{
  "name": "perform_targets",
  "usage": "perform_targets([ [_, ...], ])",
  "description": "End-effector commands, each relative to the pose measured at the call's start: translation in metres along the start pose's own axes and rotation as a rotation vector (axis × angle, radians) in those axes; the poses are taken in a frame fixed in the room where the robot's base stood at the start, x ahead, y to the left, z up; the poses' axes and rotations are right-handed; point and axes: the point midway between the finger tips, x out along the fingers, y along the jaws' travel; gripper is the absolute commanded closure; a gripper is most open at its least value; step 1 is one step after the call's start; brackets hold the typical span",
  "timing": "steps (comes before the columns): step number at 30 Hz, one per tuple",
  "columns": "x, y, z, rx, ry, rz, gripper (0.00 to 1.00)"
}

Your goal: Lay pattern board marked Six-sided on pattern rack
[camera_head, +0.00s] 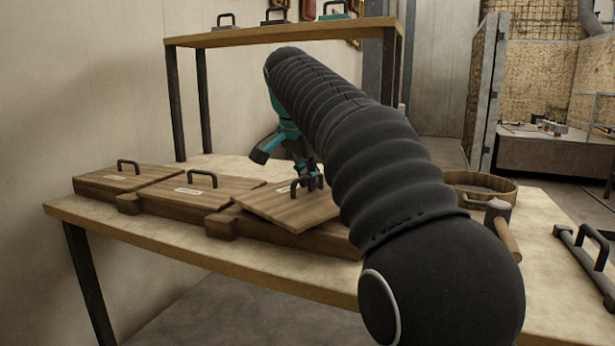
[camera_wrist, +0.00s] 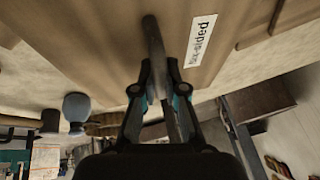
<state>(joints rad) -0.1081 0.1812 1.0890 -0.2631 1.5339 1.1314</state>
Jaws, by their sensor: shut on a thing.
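The pattern board marked Six-sided (camera_head: 285,207) is a flat wooden board with a dark loop handle. Its white label shows upside down in the wrist view (camera_wrist: 200,40). My gripper (camera_head: 308,184) is shut on the handle, which runs between its fingers in the wrist view (camera_wrist: 160,85). The board is over the right part of the pattern rack (camera_head: 262,235), a long wooden base on the table. It looks tilted and turned relative to the rack; whether it touches the rack I cannot tell. My arm hides the rack's right end.
Two other handled boards, one at the far left (camera_head: 122,180) and one in the middle (camera_head: 185,193), lie on the rack. A round wooden frame (camera_head: 482,184) and a mallet (camera_head: 502,225) are right of my arm. A raised shelf (camera_head: 250,36) stands behind.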

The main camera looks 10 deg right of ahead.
Motion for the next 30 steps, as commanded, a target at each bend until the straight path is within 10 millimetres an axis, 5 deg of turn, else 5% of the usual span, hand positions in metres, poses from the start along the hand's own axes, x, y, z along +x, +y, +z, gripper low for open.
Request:
perform_targets([
  [3,-0.001,0.000,0.000,0.001,0.001,-0.002,1.00],
  [4,0.001,0.000,0.000,0.000,0.000,0.000,0.84],
  [7,0.001,0.000,0.000,0.000,0.000,0.000,0.64],
  [19,-0.008,-0.002,-0.003,0.000,0.000,-0.001,0.64],
  [30,-0.077,-0.004,-0.006,-0.001,0.001,-0.003,0.64],
])
